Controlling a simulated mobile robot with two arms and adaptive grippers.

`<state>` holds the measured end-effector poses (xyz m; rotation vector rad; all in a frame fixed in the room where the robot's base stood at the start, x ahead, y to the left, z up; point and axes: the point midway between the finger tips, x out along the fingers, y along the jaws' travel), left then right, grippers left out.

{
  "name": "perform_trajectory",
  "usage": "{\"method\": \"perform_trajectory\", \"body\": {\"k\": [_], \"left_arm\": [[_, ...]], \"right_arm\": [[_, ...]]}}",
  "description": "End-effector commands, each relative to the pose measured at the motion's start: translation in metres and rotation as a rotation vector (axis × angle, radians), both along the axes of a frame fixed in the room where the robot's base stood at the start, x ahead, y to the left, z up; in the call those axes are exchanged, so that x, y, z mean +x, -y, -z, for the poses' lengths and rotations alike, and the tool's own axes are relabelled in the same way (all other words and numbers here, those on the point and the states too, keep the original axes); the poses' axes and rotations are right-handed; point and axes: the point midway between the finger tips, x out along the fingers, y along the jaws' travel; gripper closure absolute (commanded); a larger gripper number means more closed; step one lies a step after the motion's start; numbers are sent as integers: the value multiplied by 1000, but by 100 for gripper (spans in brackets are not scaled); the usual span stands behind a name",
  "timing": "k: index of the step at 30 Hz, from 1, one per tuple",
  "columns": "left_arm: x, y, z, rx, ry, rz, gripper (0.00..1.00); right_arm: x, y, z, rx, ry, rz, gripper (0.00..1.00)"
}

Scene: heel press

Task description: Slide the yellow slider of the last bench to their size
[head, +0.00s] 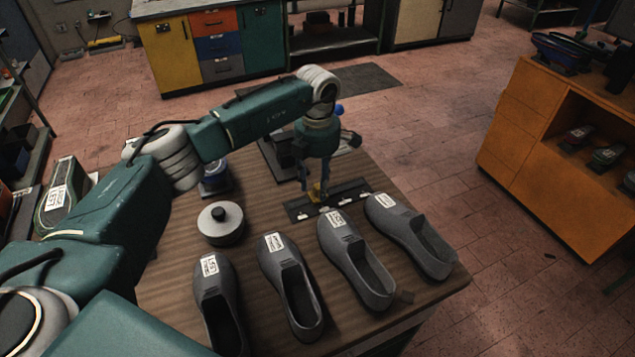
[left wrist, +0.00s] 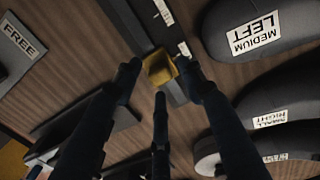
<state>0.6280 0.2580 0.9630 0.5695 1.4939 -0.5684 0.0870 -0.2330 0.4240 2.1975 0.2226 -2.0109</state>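A yellow slider (head: 323,197) sits on a long dark rail (head: 350,191) lying on the wooden table. In the left wrist view the yellow slider (left wrist: 159,68) is on the dark rail (left wrist: 128,18), which has white marks on its edge. My left gripper (head: 314,192) points down over the rail. In the wrist view the fingers of my left gripper (left wrist: 158,74) are spread around the slider. The right finger is very close to it, and a gap shows at the left finger; I cannot tell whether any finger touches. My right gripper is in neither view.
Several grey shoes with white labels stand on the table (head: 265,196) in front of the rail, one (left wrist: 285,38) labelled MEDIUM LEFT. A round grey object (head: 221,226) with a black knob stands left. An orange shelf unit (head: 540,140) stands right, across open floor.

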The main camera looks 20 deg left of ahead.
Motion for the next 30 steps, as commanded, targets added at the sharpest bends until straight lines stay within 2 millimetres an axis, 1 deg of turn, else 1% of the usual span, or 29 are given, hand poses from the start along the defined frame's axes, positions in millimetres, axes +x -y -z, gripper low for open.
{"method": "perform_trajectory", "body": {"k": [4,7,11,15,21,24,27,30], "left_arm": [[0,0,-1,-1,-1,1,59],[0,0,-8,-1,1,1,59],[1,0,-30,0,4,1,59],[1,0,-61,-1,4,1,59],[1,0,-99,0,3,0,59],[1,0,-111,1,1,-1,59],[0,0,-117,0,0,0,59],[0,1,-120,0,0,0,59]], "right_arm": [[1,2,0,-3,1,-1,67],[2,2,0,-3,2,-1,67],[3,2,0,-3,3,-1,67],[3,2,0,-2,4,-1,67],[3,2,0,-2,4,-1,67],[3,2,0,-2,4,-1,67],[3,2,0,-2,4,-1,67],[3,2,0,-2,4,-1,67]]}}
